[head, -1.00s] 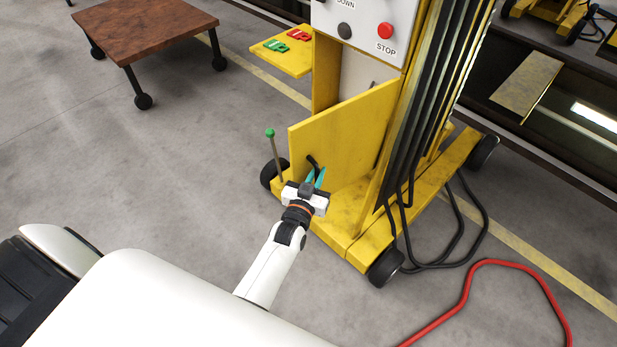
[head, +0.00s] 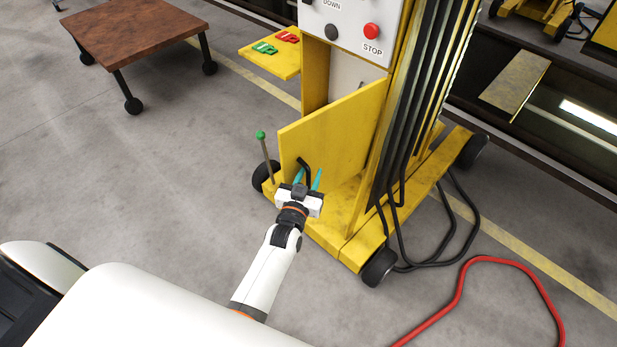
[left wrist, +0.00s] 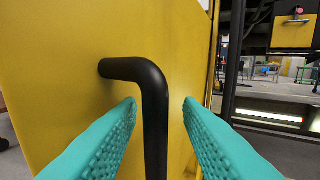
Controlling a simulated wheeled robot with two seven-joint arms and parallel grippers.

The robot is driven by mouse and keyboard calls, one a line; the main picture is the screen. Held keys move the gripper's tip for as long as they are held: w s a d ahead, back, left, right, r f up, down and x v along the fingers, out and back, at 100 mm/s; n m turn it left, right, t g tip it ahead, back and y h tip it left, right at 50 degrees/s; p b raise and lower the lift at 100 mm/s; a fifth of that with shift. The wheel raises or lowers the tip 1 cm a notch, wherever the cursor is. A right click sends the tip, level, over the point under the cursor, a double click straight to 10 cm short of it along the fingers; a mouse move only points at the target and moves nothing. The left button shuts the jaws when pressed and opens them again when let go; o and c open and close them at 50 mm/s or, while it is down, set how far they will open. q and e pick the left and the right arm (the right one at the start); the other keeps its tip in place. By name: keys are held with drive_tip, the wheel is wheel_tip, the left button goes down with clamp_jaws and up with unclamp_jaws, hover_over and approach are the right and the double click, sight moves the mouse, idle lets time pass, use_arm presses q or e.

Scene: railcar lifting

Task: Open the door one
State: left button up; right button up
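The yellow door (head: 338,135) on the lifting unit stands ajar, its left edge swung out from the cabinet. A black bent handle (head: 304,166) is on the door's face near that edge. My left gripper (head: 309,179) is at the handle, with its teal fingers apart. In the left wrist view the handle (left wrist: 154,110) stands between the two fingers, with visible gaps on both sides, and the yellow door (left wrist: 60,60) is behind it. My right gripper is not in view.
A control panel with a red STOP button (head: 372,31) is above the door. A green-knobbed lever (head: 261,136) stands left of the door. A yellow shelf (head: 268,60) holds red and green tags. Black cables and a red hose (head: 460,290) lie at the right.

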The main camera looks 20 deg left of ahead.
use_arm(q)
drive_tip(key=s+d, duration=0.1)
drive_tip(key=s, duration=1.1)
drive_tip(key=shift+d+b, duration=0.2)
drive_tip(key=shift+b, duration=0.2)
drive_tip(key=shift+w, duration=0.1)
drive_tip(key=s+d+f+m+g+h, duration=0.15)
drive_tip(key=s+f+g, duration=0.35)
drive_tip(key=f, duration=0.9)
drive_tip(key=s+d+f+m+g+h, duration=0.1)
drive_tip(key=s+d+f+g+h, duration=0.2)
drive_tip(key=s+f, duration=0.75)
drive_tip(key=s+a+f+g+y, duration=0.1)
drive_tip(key=s+a+f+g, duration=0.1)
drive_tip(key=s+f, duration=0.3)
drive_tip(key=s+a+f+g, duration=0.2)
drive_tip(key=s+f+g, duration=0.2)
drive_tip(key=s, duration=0.5)
drive_tip(key=s+a+f+m+g+y, duration=0.1)
drive_tip(key=s+a+f+g, duration=0.2)
drive_tip(key=s+f, duration=0.4)
drive_tip(key=shift+f+y, duration=0.15)
drive_tip(key=shift+y, duration=0.2)
